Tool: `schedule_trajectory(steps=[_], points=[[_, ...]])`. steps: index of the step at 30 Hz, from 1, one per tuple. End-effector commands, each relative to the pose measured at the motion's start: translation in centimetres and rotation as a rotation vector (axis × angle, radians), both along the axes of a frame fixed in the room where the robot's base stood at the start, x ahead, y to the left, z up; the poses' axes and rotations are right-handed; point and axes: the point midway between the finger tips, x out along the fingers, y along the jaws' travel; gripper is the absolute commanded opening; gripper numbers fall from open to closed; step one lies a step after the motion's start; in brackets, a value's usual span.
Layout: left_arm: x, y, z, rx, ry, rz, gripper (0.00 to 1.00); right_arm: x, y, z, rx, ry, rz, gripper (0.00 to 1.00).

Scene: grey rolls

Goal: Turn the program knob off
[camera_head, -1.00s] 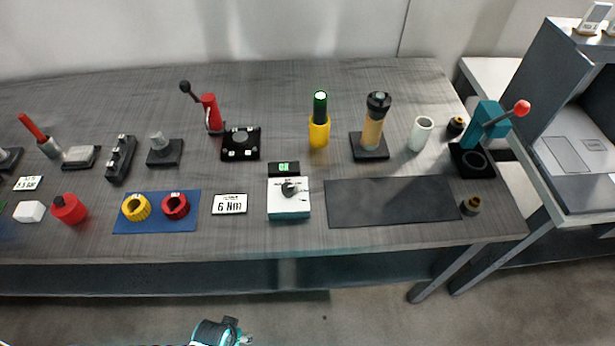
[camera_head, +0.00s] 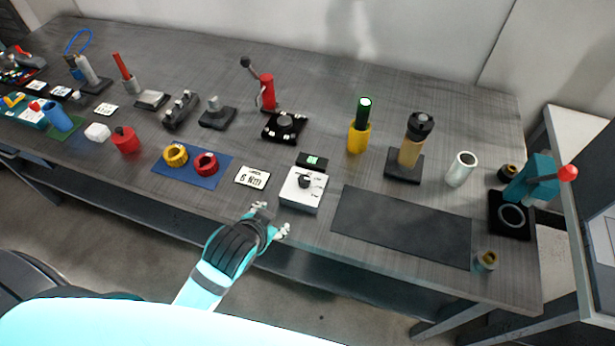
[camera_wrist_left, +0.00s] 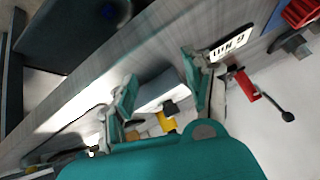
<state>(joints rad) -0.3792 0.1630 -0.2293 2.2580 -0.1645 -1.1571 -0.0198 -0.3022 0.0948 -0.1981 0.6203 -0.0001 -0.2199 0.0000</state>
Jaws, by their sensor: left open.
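A black display (camera_head: 312,161) with a green screen sits just behind the box. My left gripper (camera_head: 272,219) is at the front edge, left of and in front of the box, open and apart from it. The knob's exact setting is too small to read. My right gripper is not in view.
A blue mat (camera_head: 190,177) carries a yellow and a red ring. A dark mat (camera_head: 400,226) lies to the right. A yellow holder (camera_head: 358,138) with a dark green-topped cylinder stands behind.

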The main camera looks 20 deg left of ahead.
Motion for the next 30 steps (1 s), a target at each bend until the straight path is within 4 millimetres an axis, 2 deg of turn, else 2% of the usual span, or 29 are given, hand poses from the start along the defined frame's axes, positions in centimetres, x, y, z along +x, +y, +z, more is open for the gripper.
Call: schedule_trajectory(steps=[1, 5, 8, 11, 12, 14, 15, 17, 18, 20, 22, 24, 26, 27, 29, 30], points=[[1.8, -0.4, 1.3, 0.019, -0.070, -0.024, 0.52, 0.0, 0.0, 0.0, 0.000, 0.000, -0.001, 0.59], [6.2, -1.7, 5.3, 0.077, -0.271, -0.096, 0.52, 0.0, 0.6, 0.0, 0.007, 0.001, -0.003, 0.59], [9.8, -3.6, 9.9, 0.138, -0.473, -0.179, 0.52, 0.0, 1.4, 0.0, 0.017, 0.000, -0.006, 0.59], [13.2, -6.8, 16.6, 0.231, -0.752, -0.306, 0.52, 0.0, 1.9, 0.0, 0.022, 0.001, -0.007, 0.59], [14.2, -8.6, 19.9, 0.283, -0.888, -0.376, 0.52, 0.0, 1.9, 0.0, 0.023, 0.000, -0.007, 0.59], [14.7, -12.0, 24.9, 0.371, -1.108, -0.503, 0.52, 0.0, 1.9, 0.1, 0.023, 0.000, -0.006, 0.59], [14.3, -14.6, 27.9, 0.435, -1.254, -0.600, 0.52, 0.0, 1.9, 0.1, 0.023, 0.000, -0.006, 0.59], [12.9, -18.4, 31.3, 0.536, -1.463, -0.759, 0.52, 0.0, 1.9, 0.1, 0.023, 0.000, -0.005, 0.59], [11.5, -20.9, 32.9, 0.607, -1.593, -0.876, 0.52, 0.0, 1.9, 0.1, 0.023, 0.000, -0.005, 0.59], [9.1, -24.2, 33.9, 0.719, -1.771, -1.067, 0.52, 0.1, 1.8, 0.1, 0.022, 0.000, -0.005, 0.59], [6.3, -27.1, 33.3, 0.858, -1.941, -1.319, 0.52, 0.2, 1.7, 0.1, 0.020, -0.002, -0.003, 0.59], [4.2, -28.7, 30.9, 1.003, -2.060, -1.606, 0.52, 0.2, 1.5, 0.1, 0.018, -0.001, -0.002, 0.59], [3.2, -28.8, 28.0, 1.128, -2.106, -1.880, 0.52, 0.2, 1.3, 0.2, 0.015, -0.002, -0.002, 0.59], [3.1, -28.1, 25.8, -1.169, 2.033, 2.009, 0.52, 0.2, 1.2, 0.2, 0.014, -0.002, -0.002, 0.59], [3.7, -25.9, 22.6, -1.117, 1.715, 2.018, 0.52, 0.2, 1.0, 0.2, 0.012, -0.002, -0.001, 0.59], [4.6, -23.7, 20.8, -1.081, 1.510, 2.027, 0.52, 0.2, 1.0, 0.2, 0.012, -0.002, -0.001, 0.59]])
